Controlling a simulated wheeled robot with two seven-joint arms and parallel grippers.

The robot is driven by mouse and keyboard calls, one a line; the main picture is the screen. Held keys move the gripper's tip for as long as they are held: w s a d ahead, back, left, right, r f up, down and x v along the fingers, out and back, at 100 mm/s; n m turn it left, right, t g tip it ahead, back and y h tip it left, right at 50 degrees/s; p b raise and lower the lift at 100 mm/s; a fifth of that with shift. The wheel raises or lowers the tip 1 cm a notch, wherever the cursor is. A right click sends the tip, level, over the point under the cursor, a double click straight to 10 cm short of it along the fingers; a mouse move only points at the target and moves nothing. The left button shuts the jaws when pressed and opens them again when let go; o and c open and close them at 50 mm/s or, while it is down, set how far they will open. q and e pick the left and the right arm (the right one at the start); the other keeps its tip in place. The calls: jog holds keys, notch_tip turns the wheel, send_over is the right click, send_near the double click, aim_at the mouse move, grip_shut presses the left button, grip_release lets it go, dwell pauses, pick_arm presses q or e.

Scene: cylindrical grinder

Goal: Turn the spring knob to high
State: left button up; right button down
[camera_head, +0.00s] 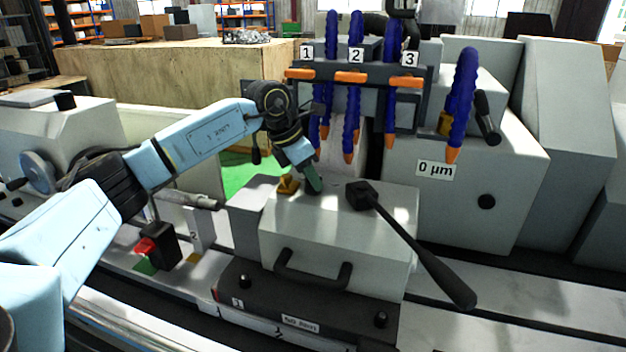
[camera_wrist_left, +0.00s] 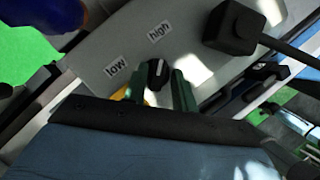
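The spring knob (camera_wrist_left: 157,74) is a small black knob with a white mark, on a grey machine top. In the left wrist view its mark points up, roughly toward the "high" label (camera_wrist_left: 159,32); the "low" label (camera_wrist_left: 116,68) is to its left. My left gripper (camera_wrist_left: 158,88) has its two green fingers on either side of the knob, with small gaps apparent, so it looks open around it. In the head view the left gripper (camera_head: 313,183) points down onto the grey housing and the knob cannot be made out. My right gripper is not in view.
A black lever (camera_head: 420,250) rises from the housing right of the gripper. A brass-coloured part (camera_head: 288,184) sits close to the left of the fingers. Blue coolant hoses (camera_head: 353,90) hang just behind the gripper. A black handle (camera_head: 312,275) is on the housing front.

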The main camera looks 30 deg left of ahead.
pick_arm(q)
jog(key=shift+a, duration=0.15)
dwell(0.4)
jog(key=shift+a+r, duration=0.1)
jog(key=shift+r, duration=0.15)
jog(key=p+v, duration=0.4)
jog(key=v, duration=0.2)
jog(key=shift+r, duration=0.25)
jog(key=shift+s, duration=0.15)
